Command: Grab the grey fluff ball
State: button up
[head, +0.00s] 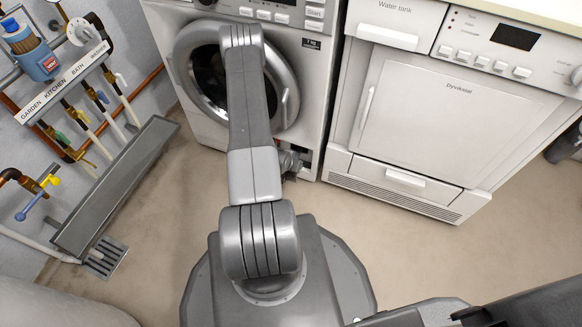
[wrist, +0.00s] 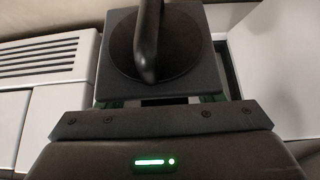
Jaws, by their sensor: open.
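I cannot make out the grey fluff ball in either view. My gripper (head: 291,161) is at the lower right front of the washing machine (head: 322,95), beside a small dark opening (head: 303,156) low in its front. My arm hides part of that area. In the wrist view the gripper's dark body fills the bottom, with a green light. Just beyond it is a dark square piece (wrist: 152,55) with a round face and a curved bar across it. My fingertips are not clear there, and I see nothing held between them.
A dryer (head: 420,110) stands right of the washing machine; its vent grille (wrist: 50,57) shows in the wrist view. A grey trough (head: 115,188) and labelled taps (head: 65,82) line the left wall. A floor drain (head: 104,258) is at lower left. The floor (head: 375,245) before the dryer is clear.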

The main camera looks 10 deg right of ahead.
jog(key=c, duration=1.1)
jog(key=shift+o, duration=0.2)
jog(key=shift+r, duration=0.1)
